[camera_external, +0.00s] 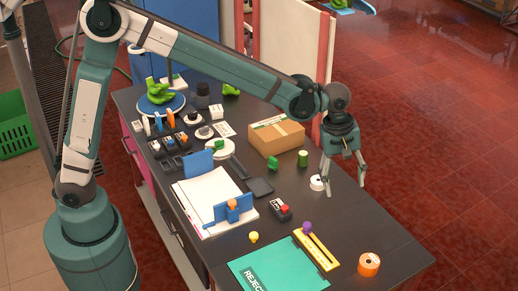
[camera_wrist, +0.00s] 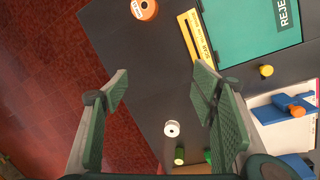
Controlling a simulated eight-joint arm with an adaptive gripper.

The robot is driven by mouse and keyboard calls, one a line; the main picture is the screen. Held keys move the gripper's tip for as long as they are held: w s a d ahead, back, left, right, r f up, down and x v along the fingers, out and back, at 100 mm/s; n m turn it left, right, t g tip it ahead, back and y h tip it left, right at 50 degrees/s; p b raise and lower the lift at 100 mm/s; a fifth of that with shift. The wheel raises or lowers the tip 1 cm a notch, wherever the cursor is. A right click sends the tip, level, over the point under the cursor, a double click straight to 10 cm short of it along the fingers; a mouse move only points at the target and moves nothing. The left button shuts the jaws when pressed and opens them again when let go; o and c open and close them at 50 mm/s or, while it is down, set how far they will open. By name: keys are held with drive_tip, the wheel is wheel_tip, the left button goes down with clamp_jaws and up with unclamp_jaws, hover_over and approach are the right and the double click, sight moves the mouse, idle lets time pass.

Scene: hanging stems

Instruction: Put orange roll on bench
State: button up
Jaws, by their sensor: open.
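The orange roll (camera_external: 369,264) sits on the dark bench top (camera_external: 385,235) near its right front corner, with a white label on its side. In the wrist view the orange roll (camera_wrist: 143,9) is at the top edge, partly cut off. My gripper (camera_external: 345,188) is open and empty above the right side of the bench, apart from the orange roll. The wrist view shows its fingers spread (camera_wrist: 160,80) with bare bench (camera_wrist: 150,60) between them.
A white roll (camera_external: 317,183) stands near my gripper's left finger. A yellow bar (camera_external: 318,250) with a purple knob (camera_external: 307,228) and a green REJECT mat (camera_external: 275,268) lie left of the orange roll. A cardboard box (camera_external: 276,136) is behind.

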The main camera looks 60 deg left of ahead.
drive_tip(key=s+a+r+m+t, duration=0.1)
drive_tip(key=s+a+r+m, duration=0.1)
drive_tip(key=s+a+r, duration=0.4)
drive_tip(key=s+a+r+m+t, duration=0.1)
drive_tip(key=s+a+m, duration=0.15)
drive_tip(key=a, duration=0.55)
drive_tip(key=s+a+r+m+t, duration=0.1)
drive_tip(key=s+a+r, duration=0.35)
drive_tip(key=a, duration=0.35)
drive_tip(key=s+a+f+m+t+y, duration=0.1)
drive_tip(key=s+a+f+m, duration=0.1)
drive_tip(key=s+a, duration=0.6)
drive_tip(key=s+a+f+m+t, duration=0.1)
drive_tip(key=s+a+m, duration=0.4)
drive_tip(key=s, duration=0.8)
drive_tip(key=a+f, duration=0.1)
drive_tip(key=a, duration=0.1)
drive_tip(key=shift+s+a+f+t+y, duration=0.25)
drive_tip(key=shift+a+f+t+y, duration=0.1)
drive_tip(key=shift+f+t+y, duration=0.05)
